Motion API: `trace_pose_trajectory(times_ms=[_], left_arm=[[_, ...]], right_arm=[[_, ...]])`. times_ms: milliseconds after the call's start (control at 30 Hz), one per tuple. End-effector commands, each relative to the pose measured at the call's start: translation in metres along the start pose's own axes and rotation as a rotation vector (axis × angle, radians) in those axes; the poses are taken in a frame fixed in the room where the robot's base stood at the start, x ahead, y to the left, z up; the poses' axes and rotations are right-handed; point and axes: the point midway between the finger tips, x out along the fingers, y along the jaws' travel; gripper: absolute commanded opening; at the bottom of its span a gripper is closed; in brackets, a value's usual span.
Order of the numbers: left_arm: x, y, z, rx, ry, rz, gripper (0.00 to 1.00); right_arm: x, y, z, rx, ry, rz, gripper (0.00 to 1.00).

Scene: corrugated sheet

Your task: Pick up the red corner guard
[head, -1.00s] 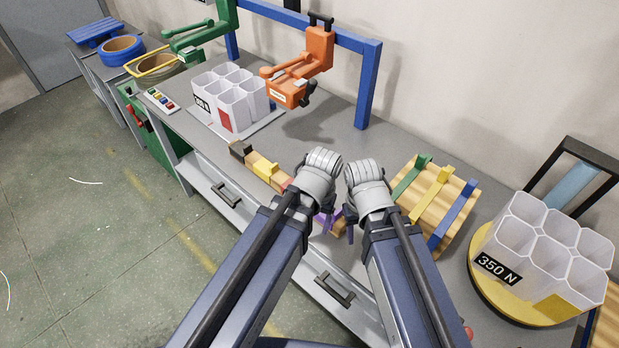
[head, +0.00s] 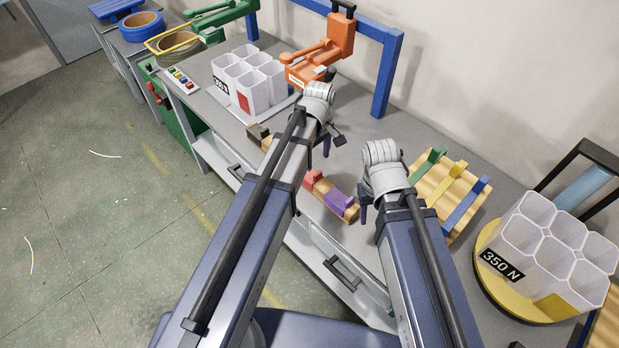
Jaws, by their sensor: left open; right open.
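The red corner guard (head: 313,179) sits on a wooden bar near the front edge of the bench, in the middle of the head view. A purple corner guard (head: 338,201) sits on the same bar to its right. A black corner guard (head: 257,132) shows at the bar's far left end; my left arm hides the stretch between. My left gripper (head: 325,145) is open, above and beyond the red guard in the picture, apart from it. My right gripper (head: 371,214) is open to the right of the purple guard. Neither gripper holds anything visible.
A wooden rack with green, yellow and blue strips (head: 448,190) stands right of my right gripper. White cell blocks stand at the back left (head: 250,80) and on a yellow round base at right (head: 545,250). An orange tool (head: 325,50) stands behind my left gripper.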

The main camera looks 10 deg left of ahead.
Motion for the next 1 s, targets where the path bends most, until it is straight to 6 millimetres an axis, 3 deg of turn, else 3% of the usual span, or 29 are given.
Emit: trace_pose_trajectory(times_ms=[100, 467, 833, 1000], left_arm=[[0.016, 0.0, 0.0, 0.001, 0.0, 0.0, 0.75], [0.024, 0.0, 0.0, 0.002, 0.0, 0.0, 0.75], [0.066, -0.002, 0.0, 0.002, 0.0, -0.001, 0.75], [0.069, -0.002, 0.0, 0.002, 0.0, -0.001, 0.75]], right_arm=[[0.016, -0.002, -0.001, 0.0, 0.0, 0.0, 0.5], [0.024, -0.002, -0.001, 0.0, 0.0, 0.0, 0.5], [0.066, -0.006, -0.004, 0.0, 0.0, 0.0, 0.5], [0.068, -0.006, -0.004, 0.0, 0.0, 0.0, 0.5]])
